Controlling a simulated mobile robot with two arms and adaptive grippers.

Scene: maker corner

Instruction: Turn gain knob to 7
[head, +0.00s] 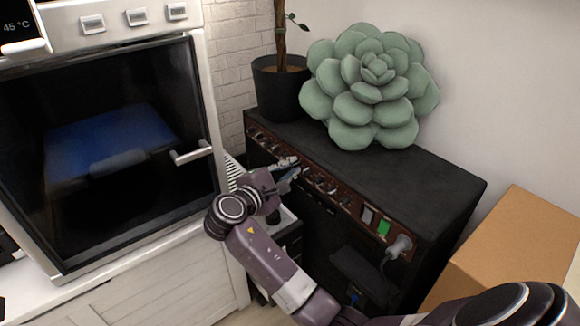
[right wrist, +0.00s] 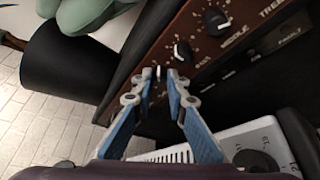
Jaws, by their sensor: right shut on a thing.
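The black amplifier (head: 420,190) has a brown control panel (head: 325,192) with a row of small knobs along its front. My right gripper (head: 292,167) reaches the panel's left half. In the right wrist view its blue-padded fingertips (right wrist: 167,76) are close together at the panel, shut on a small knob that the fingers mostly hide. I take it for the gain knob; its label and pointer cannot be read. Beside it are a black knob with a white pointer (right wrist: 183,53) and another (right wrist: 216,20) near the middle and treble lettering. My left gripper is not in view.
A potted plant (head: 279,90) and a green succulent cushion (head: 370,85) stand on the amplifier. A white oven (head: 208,120) with a protruding handle is to the left. A cardboard box (head: 520,240) is at the right. A plug (head: 400,246) sits in the panel's right end.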

